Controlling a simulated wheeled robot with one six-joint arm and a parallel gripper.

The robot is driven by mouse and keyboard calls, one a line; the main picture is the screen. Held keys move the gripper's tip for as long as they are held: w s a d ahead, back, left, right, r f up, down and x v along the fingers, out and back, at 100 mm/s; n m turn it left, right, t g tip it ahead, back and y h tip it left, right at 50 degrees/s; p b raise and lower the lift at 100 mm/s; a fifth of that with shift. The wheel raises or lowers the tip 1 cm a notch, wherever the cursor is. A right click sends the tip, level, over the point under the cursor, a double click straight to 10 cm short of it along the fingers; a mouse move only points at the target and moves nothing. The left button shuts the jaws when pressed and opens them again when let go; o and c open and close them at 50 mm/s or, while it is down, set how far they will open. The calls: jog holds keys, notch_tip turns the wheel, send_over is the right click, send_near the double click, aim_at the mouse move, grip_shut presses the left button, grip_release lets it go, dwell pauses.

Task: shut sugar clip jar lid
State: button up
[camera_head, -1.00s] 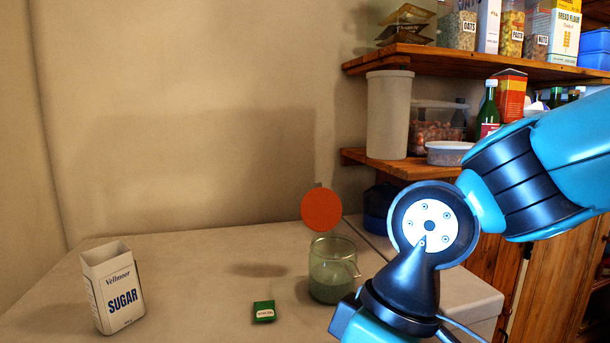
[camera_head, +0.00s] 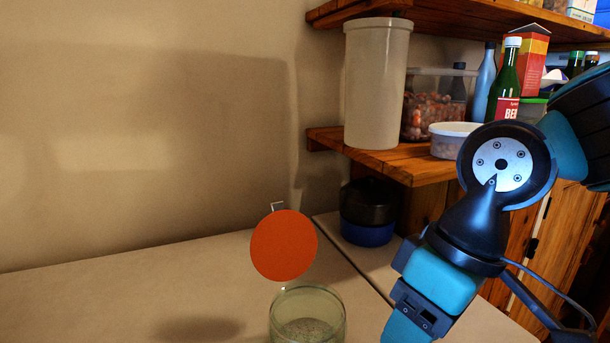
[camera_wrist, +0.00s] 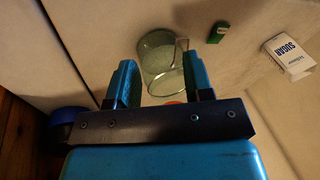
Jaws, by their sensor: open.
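The clip jar (camera_head: 307,322) is clear greenish glass with pale grains inside, standing on the pale worktop. Its round orange lid (camera_head: 284,246) stands open, tilted up behind the rim. In the wrist view the jar (camera_wrist: 156,50) shows beyond my fingertips, with its wire clip at the side. A sliver of the orange lid (camera_wrist: 175,102) shows low between the fingers. My gripper (camera_wrist: 159,63) is open and empty, apart from the jar. In the head view its fingers are outside the picture; my wrist is right of the jar.
A sugar carton (camera_wrist: 292,55) and a small green packet (camera_wrist: 218,32) are on the worktop. A dark blue-based container (camera_head: 368,211) stands behind, right of the lid. Pine shelves (camera_head: 400,171) with a tall canister (camera_head: 376,85) overhang the back right. The worktop left of the jar is clear.

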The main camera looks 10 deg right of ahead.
jog(key=w+a+r+m+h+p, duration=0.1)
jog(key=w+a+r+p, duration=0.1)
jog(key=w+r+p, duration=0.35)
jog(key=w+a+r+h+p, duration=0.1)
jog(key=w+a+r+p, duration=0.2)
jog(key=w+r, duration=0.45)
notch_tip(320, 180, up, 11)
jog(key=m+h+p, duration=0.2)
jog(key=p, duration=0.5)
send_over(283, 240)
jog(key=w, duration=0.2)
jog(key=f+p, duration=0.1)
jog(key=f, duration=0.4)
jog(key=f+p, duration=0.1)
jog(key=f, duration=0.5)
jog(key=f+p, duration=0.1)
jog(key=f, duration=0.5)
jog(key=shift+w+a+f, duration=0.15)
jog(key=shift+a, duration=0.15)
grip_shut()
